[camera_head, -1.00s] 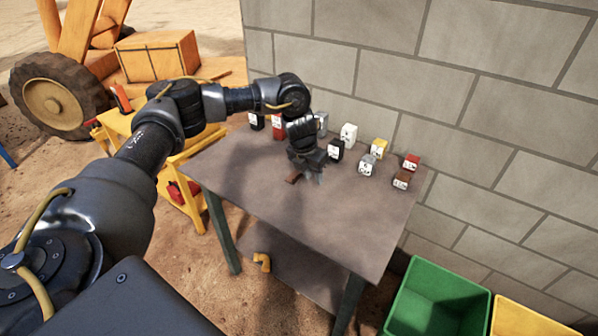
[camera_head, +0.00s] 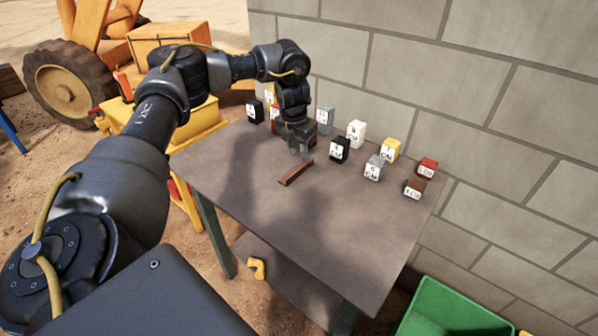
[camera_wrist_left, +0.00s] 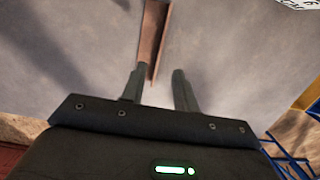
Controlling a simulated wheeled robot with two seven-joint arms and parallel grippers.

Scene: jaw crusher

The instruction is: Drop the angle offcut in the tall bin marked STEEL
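The angle offcut (camera_head: 296,172) is a short rusty-brown length of angle lying on the dark table. In the left wrist view the offcut (camera_wrist_left: 153,38) runs away from me, its near end close to the line between the fingertips. My left gripper (camera_head: 302,153) points down just behind the offcut in the head view. In the left wrist view the gripper (camera_wrist_left: 156,80) is open, with nothing clamped between its fingers. My right gripper is not in view. No bin marked STEEL can be made out.
Several small labelled blocks, such as a black one (camera_head: 339,150) and a white one (camera_head: 356,133), stand along the table's back by the block wall (camera_head: 420,85). A green bin (camera_head: 455,308) stands at lower right. The table's front (camera_head: 300,225) is clear.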

